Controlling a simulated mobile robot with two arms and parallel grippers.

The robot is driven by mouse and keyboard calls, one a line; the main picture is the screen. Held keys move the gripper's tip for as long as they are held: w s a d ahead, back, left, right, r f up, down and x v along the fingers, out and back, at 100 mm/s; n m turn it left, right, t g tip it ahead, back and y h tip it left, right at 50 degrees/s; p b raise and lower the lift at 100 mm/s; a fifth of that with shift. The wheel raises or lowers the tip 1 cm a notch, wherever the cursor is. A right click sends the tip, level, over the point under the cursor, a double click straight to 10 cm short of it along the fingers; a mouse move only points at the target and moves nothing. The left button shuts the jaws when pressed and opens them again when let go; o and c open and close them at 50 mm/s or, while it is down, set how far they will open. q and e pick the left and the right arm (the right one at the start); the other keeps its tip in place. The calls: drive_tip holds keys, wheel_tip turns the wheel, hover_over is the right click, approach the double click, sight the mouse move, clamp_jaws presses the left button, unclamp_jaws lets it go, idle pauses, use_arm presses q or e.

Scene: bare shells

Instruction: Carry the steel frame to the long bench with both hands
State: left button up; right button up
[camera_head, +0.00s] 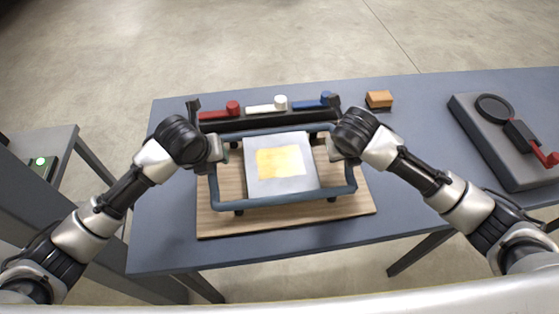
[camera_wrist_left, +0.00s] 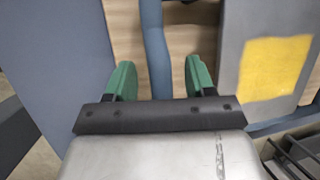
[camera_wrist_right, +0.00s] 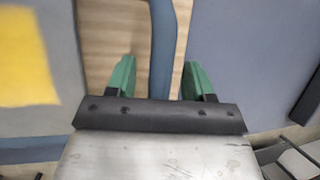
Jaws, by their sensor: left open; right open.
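The steel frame (camera_head: 285,199) is a blue-grey tubular rectangle on short dark feet. It stands on a wooden board (camera_head: 290,224) on a long blue-grey bench (camera_head: 165,235). A grey plate (camera_head: 307,183) with a yellow patch sits inside the frame. My left gripper (camera_head: 213,151) is at the frame's left side bar, and my right gripper (camera_head: 335,150) is at its right side bar. In the left wrist view, the bar (camera_wrist_left: 155,50) lies between the open green fingers (camera_wrist_left: 160,78). In the right wrist view, the bar (camera_wrist_right: 163,50) also lies between open fingers (camera_wrist_right: 158,78).
Behind the frame is a dark rack with red (camera_head: 233,107), white (camera_head: 280,102) and blue (camera_head: 326,98) handled pieces. An orange block (camera_head: 379,99) lies to its right. A grey device (camera_head: 500,145) with a red handle stands at far right. The bench between is clear.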

use_arm(q)
drive_tip(key=shift+c, duration=0.4)
use_arm(e)
drive_tip(key=shift+c, duration=0.4)
use_arm(q)
clamp_jaws()
use_arm(e)
clamp_jaws()
use_arm(q)
drive_tip(key=shift+r, duration=0.15)
use_arm(e)
drive_tip(key=shift+r, duration=0.1)
